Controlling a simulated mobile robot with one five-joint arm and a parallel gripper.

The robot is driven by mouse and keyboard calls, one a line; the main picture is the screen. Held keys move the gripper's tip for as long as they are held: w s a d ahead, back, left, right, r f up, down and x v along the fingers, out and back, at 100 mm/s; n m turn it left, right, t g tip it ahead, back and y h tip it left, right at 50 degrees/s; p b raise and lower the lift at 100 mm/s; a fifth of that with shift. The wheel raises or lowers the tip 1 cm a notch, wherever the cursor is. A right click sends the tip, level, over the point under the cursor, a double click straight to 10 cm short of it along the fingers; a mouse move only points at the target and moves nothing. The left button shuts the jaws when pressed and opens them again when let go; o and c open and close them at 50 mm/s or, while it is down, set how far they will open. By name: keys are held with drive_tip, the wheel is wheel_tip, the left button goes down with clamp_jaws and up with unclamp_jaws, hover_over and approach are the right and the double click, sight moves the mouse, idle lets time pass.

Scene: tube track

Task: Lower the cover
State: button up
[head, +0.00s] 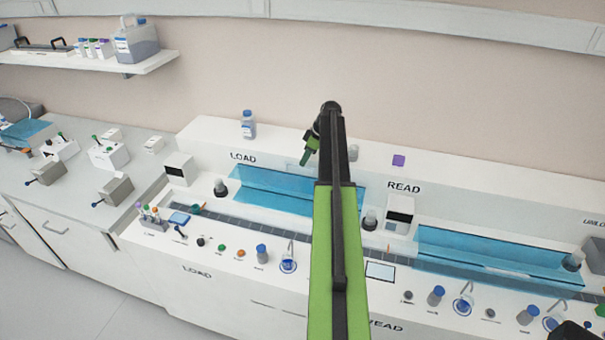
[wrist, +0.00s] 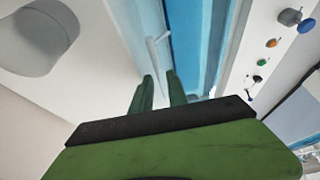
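A see-through blue cover (head: 265,190) sits over the track under the LOAD label, partly hidden behind my arm. A second see-through blue cover (head: 480,250) sits under the READ label. My gripper (head: 304,158) is above the back of the LOAD section, small in the head view. In the wrist view, its two green fingers (wrist: 160,80) stand apart with nothing seen between them. A thin white bar (wrist: 156,48) lies just beyond the fingertips, beside a blue panel (wrist: 195,40). Whether the fingers touch the bar cannot be told.
A blue-capped bottle (head: 248,126) stands on the back ledge left of my gripper. Dark grey posts (head: 220,190) flank the covers. Knobs, a screen (head: 380,270) and blue-marked cups (head: 288,262) line the front panel.

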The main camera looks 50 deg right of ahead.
drive_tip(key=shift+b+x, duration=0.35)
drive_tip(key=shift+x, duration=0.65)
drive_tip(key=shift+r, duration=0.1)
drive_tip(key=shift+c, duration=0.4)
clamp_jaws()
drive_tip(key=shift+s, duration=0.1)
